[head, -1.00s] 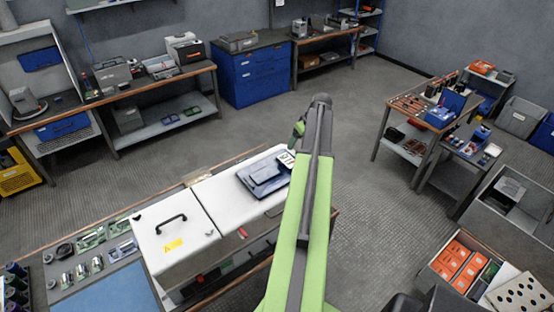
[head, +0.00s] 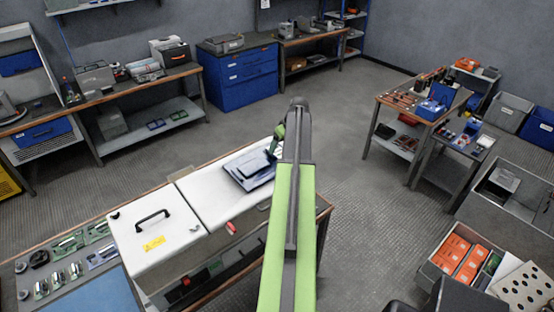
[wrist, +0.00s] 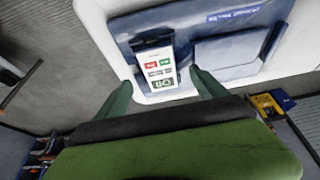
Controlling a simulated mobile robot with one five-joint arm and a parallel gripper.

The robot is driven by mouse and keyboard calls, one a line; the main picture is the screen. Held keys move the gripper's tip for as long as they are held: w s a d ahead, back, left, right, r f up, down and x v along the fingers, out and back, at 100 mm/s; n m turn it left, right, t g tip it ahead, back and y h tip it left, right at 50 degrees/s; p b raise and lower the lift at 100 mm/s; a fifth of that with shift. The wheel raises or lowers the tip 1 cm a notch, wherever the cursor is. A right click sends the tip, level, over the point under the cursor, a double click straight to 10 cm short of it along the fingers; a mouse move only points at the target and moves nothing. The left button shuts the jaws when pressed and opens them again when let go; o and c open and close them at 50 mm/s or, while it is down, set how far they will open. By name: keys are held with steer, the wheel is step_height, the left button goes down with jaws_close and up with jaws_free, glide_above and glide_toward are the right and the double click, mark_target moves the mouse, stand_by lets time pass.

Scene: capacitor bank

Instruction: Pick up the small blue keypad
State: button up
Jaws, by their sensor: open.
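A small keypad (wrist: 157,72) with a dark blue top edge and a pale face of red, green and grey keys shows in the wrist view. It lies over a blue-grey tray (wrist: 125,28), beside a flat blue-grey block (wrist: 225,54). My gripper (wrist: 163,92) is open, with its green fingers left and right of the keypad's near end and nothing held. Whether the fingers touch it I cannot tell. In the head view my gripper (head: 277,140) is at the far edge of the tray (head: 236,178), and my arm partly hides this spot.
The tray sits on a white case top (head: 205,205) on a bench. A white lid with a black handle (head: 152,217) is to its left. An open crate with orange boxes (head: 457,256) stands at lower right. The floor (head: 350,190) between the benches is clear.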

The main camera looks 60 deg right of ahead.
mark_target(278, 151)
steer(key=b+x, duration=0.4)
steer(key=x, duration=0.1)
steer(key=shift+w+d+f+b, duration=0.15)
steer(key=shift+w+b, duration=0.05)
steer(key=shift+b, duration=0.2)
steer(key=shift+r, duration=0.25)
steer(key=c, duration=1.5)
steer(key=shift+r+p, duration=0.5)
steer(key=shift+p, duration=0.2)
steer(key=shift+c, duration=0.2)
step_height(278, 151, up, 4)
steer(key=p, duration=0.3)
steer(key=shift+f+p, duration=0.1)
steer(key=shift+p, duration=0.3)
steer(key=s+a+r+p, duration=0.3)
steer(key=s+r+p, duration=0.3)
steer(key=s, duration=0.5)
